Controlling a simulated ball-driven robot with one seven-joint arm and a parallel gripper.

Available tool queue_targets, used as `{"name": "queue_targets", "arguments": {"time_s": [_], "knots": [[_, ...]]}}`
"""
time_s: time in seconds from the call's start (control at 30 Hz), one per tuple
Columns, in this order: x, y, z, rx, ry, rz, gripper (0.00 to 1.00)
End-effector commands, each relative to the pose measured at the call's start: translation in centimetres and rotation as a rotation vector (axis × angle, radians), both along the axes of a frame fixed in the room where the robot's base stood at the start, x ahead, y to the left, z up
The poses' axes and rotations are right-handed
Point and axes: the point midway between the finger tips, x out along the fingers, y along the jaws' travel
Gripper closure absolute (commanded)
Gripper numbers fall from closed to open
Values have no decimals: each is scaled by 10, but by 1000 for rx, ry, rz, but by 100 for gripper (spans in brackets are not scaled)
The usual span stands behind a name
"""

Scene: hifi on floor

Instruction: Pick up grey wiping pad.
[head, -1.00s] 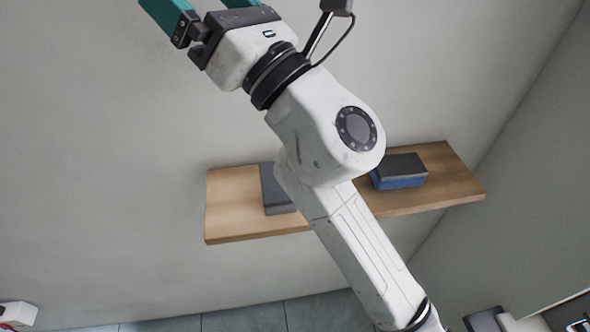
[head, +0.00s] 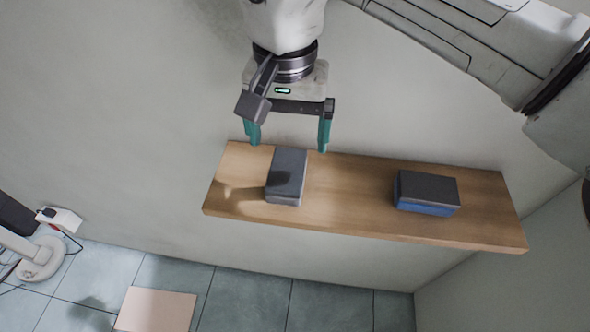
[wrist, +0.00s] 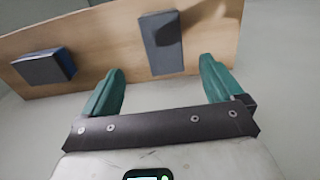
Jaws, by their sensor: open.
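The grey wiping pad (head: 287,177) lies on the wooden shelf (head: 340,200), left of its middle in the head view. My gripper (head: 288,146) is open and empty, with its two teal fingers pointing down toward the shelf. In the head view the fingertips lie just above and to either side of the pad's far end. In the wrist view the pad (wrist: 161,43) appears beyond the fingertips of my gripper (wrist: 165,72), roughly between them, with a gap. A shadow falls on the pad.
A dark-topped blue block (head: 427,193) sits on the shelf to the right; it also shows at the left in the wrist view (wrist: 46,67). The shelf is fixed to a pale wall. A tan board (head: 155,310) lies on the tiled floor. Bare shelf separates pad and block.

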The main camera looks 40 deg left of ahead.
Motion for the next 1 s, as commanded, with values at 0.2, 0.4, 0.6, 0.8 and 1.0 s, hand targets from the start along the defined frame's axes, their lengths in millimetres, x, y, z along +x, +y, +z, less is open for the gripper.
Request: {"name": "queue_targets", "arguments": {"time_s": [0.2,0.4,0.6,0.8,1.0], "knots": [[-1,0,-34,-1,7,0,6],[-1,0,-49,1,6,0,6],[-3,3,-70,2,8,-1,6],[-3,4,-96,4,7,-1,6],[-3,4,-102,4,5,-1,6]]}}
